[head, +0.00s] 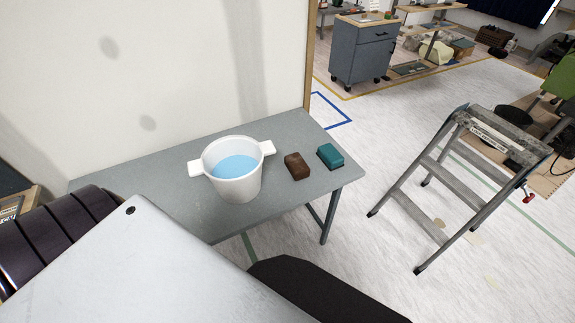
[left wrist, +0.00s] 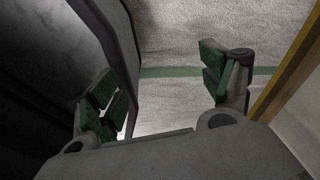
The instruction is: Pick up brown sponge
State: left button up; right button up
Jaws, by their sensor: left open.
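The brown sponge (head: 297,166) lies on the grey table (head: 160,165), to the right of a white pot and beside a teal sponge (head: 330,156). In the left wrist view my left gripper (left wrist: 168,100) is open and empty, its green-padded fingers wide apart. Behind it there is pale floor with a green line, and no sponge shows in that view. In the head view neither gripper's fingers can be seen.
The white two-handled pot (head: 236,186) with blue liquid stands on the table, left of the brown sponge. A white wall (head: 150,60) runs behind the table. A step ladder (head: 450,175) stands on the floor at right, with clear floor between.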

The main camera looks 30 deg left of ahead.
aim_at(299, 170)
jog(key=i+u, duration=0.1)
jog(key=u, duration=0.4)
jog(key=i+u, duration=0.15)
jog(key=u, duration=0.35)
jog(key=z, duration=1.15)
jog(key=u, duration=1.15)
